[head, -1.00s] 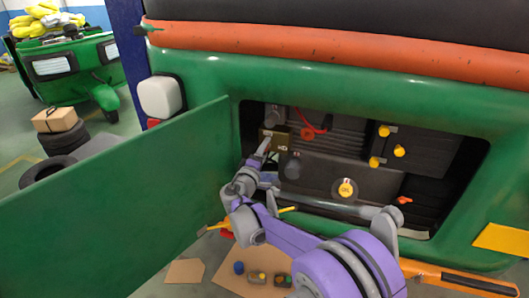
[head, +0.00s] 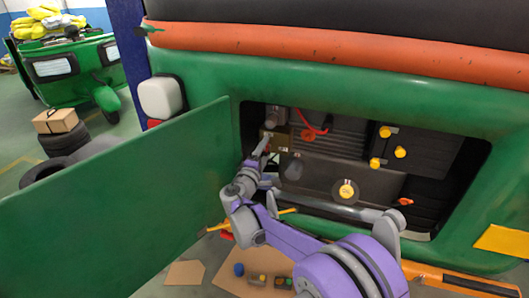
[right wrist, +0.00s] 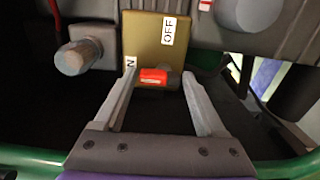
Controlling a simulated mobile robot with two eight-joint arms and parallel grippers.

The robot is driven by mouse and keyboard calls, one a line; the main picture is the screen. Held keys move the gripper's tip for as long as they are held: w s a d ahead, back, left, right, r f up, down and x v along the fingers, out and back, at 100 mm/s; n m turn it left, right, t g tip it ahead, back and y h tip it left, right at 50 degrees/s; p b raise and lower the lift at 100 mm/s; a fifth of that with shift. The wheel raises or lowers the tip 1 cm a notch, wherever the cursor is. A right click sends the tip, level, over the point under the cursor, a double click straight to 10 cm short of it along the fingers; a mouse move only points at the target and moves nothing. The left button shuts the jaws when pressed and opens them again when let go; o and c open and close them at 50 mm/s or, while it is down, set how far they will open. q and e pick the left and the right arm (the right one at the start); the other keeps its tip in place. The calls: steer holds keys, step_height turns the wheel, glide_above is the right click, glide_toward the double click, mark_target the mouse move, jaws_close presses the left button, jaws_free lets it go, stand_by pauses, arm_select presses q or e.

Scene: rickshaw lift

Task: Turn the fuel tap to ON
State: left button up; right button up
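The fuel tap is a brass plate (right wrist: 150,30) with an OFF label at its upper right and an ON label at its left, partly hidden by a finger. A lever with a red tip (right wrist: 154,77) lies roughly crosswise at the plate's lower edge. My right gripper (right wrist: 160,74) is open, with one finger on each side of the lever. The left finger is near the red tip; contact is unclear. In the head view the plate (head: 281,138) is small and partly behind my right gripper (head: 265,145). My left gripper is not in view.
A grey knob (right wrist: 77,56) stands left of the plate. The open green panel (head: 130,195) is left of my right arm. The engine bay holds a yellow cap (head: 346,191) and several yellow knobs (head: 400,152).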

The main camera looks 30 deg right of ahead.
steer(key=shift+o, duration=1.1)
steer(key=shift+a, duration=0.1)
steer(key=b+v, duration=0.1)
steer(key=v, duration=0.9)
steer(key=shift+s+a, duration=0.2)
steer(key=shift+a, duration=0.05)
